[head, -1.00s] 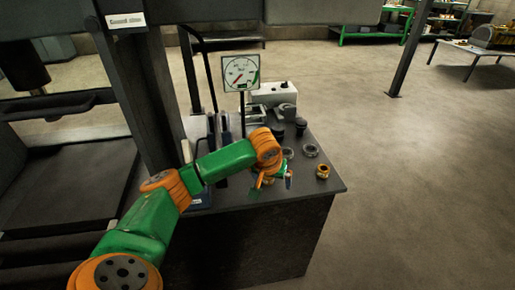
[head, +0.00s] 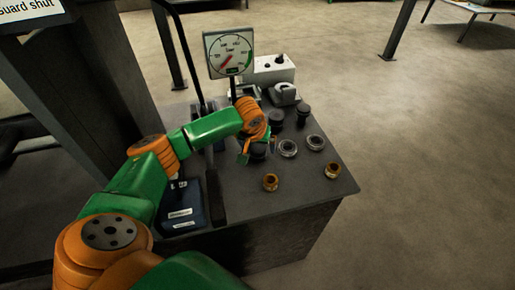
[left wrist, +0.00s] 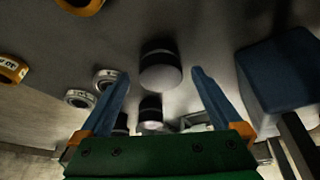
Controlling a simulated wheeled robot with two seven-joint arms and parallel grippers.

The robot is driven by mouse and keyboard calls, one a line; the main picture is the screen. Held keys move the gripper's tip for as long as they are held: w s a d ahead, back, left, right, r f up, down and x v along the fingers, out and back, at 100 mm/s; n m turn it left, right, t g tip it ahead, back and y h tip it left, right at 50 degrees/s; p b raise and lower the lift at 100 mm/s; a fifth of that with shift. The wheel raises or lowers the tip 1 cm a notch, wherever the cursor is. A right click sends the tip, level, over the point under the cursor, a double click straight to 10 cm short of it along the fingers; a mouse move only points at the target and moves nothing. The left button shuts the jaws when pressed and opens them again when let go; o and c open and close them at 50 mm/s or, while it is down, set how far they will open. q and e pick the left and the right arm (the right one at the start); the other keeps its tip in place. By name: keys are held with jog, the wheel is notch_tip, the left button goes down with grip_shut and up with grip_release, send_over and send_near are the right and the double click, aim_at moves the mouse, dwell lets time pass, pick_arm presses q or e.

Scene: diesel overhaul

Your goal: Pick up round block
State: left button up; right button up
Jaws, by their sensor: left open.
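Several round dark blocks stand on the dark bench top. The nearest round block (head: 258,151) is partly hidden by my left gripper (head: 258,149) in the head view. In the left wrist view this black block with a pale band (left wrist: 160,66) lies between the lines of the open fingers (left wrist: 162,88), apart from both. Two more dark round blocks stand farther back, one (head: 275,118) behind the gripper and one (head: 303,112) to its right. One also shows low in the left wrist view (left wrist: 150,110). My left gripper is open and empty. My right gripper is out of view.
A dial gauge (head: 229,53) and a white box (head: 270,69) stand behind. A blue box (head: 182,207) is left.

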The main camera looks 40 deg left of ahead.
pick_arm(q)
jog(key=shift+x, duration=1.45)
jog(key=shift+r, duration=0.1)
jog(key=c, duration=1.3)
jog(key=shift+a, duration=0.1)
jog(key=shift+c, duration=0.5)
